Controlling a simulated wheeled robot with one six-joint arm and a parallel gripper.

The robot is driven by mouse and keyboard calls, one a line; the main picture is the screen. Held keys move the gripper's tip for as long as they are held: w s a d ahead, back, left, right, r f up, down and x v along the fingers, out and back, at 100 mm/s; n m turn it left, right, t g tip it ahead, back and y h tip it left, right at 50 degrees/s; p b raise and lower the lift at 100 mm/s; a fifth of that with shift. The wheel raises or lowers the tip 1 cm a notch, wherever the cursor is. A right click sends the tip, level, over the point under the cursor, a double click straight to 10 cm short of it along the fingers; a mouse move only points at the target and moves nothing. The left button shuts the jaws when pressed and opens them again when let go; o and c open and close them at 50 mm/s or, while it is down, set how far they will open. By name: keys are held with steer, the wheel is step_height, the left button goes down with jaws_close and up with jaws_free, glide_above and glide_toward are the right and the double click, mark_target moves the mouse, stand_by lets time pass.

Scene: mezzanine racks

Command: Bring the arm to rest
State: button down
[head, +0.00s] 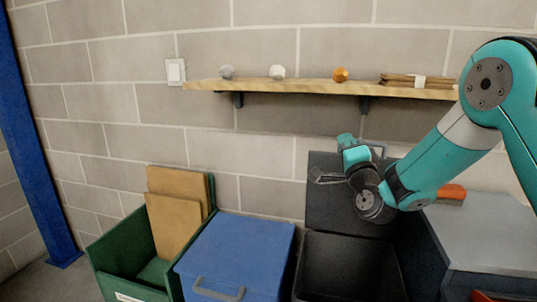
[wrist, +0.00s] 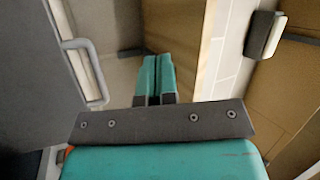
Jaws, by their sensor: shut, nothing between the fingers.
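My gripper (wrist: 158,78) shows in the wrist view as two teal fingers lying together, shut and empty. In the head view, the end of my arm is a small teal part (head: 347,141) beside the raised lid of the black bin (head: 323,211) and below the wall shelf. My arm reaches in from the right, bent at the elbow. The fingertips are too small to make out clearly in the head view. In the wrist view, a grey handle (wrist: 95,75) lies left of the fingers, apart from them.
The wooden shelf (head: 215,85) holds several small objects. The open black bin (head: 345,255) stands below my arm, beside a closed blue bin (head: 240,245) and a green bin (head: 110,254) holding brown boards. A grey surface (head: 485,228) with an orange object (head: 453,192) is at the right.

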steer(key=s+a+r+n+g+y+p, duration=0.1)
steer(key=s+a+n+g+y+p, duration=0.15)
steer(key=s+a+n+g, duration=0.45)
steer(key=s+a+r+n+g+y+p, duration=0.1)
steer(key=s+a+r+n+g+y, duration=0.1)
steer(key=s+a+n+g+y, duration=0.5)
steer(key=s+d+f+n+g+h+p, duration=0.1)
steer(key=s+d+n+g+h, duration=0.2)
steer(key=s, duration=1)
steer(key=s+d+f+n+g+h+p, duration=0.1)
steer(key=s+d+n+g+h, duration=0.2)
steer(key=s, duration=1)
steer(key=d+g+h, duration=0.1)
steer(key=g, duration=0.2)
steer(key=shift+s+d+f+p, duration=0.15)
steer(key=shift+s+d+p, duration=0.15)
steer(key=shift+d, duration=0.05)
steer(key=shift+d, duration=0.1)
